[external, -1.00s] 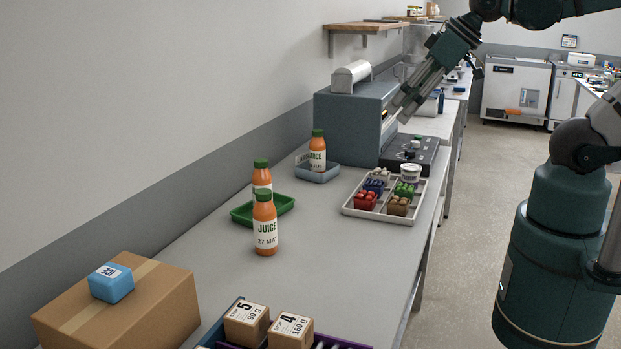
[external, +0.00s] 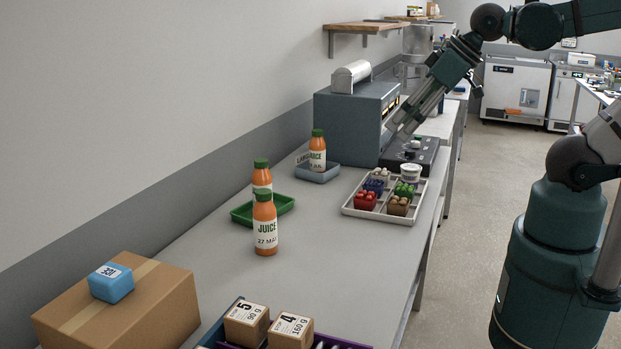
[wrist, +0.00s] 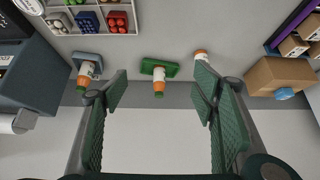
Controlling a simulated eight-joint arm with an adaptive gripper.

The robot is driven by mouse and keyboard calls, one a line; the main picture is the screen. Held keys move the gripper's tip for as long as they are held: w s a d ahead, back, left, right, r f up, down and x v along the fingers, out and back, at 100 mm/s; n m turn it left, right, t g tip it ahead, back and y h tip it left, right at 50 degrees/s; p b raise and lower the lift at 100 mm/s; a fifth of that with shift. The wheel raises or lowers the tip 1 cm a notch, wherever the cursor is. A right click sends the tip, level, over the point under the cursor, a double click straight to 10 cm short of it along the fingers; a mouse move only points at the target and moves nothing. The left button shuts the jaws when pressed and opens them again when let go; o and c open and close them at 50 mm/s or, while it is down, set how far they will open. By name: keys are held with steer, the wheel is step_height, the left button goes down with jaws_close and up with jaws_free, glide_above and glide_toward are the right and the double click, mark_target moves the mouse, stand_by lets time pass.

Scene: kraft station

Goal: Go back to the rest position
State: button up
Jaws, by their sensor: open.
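My gripper (external: 397,128) is raised above the bench near the front of the grey machine in the external view. In the wrist view my gripper (wrist: 160,90) has its two green-padded fingers wide apart with nothing held between them. Beyond the fingertips, the wrist view shows the juice bottles and trays on the bench, all apart from the pads as far as I can tell.
A grey machine (external: 352,125) and a dark control panel (external: 425,157) stand below my gripper. Nearby are a compartment tray (external: 362,213), a green tray (external: 240,215), juice bottles (external: 265,235) and a cardboard box (external: 165,310). The bench's middle front (external: 320,250) is clear.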

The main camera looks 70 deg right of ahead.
steer(key=shift+f+b, duration=1.7)
steer(key=shift+f, duration=0.4)
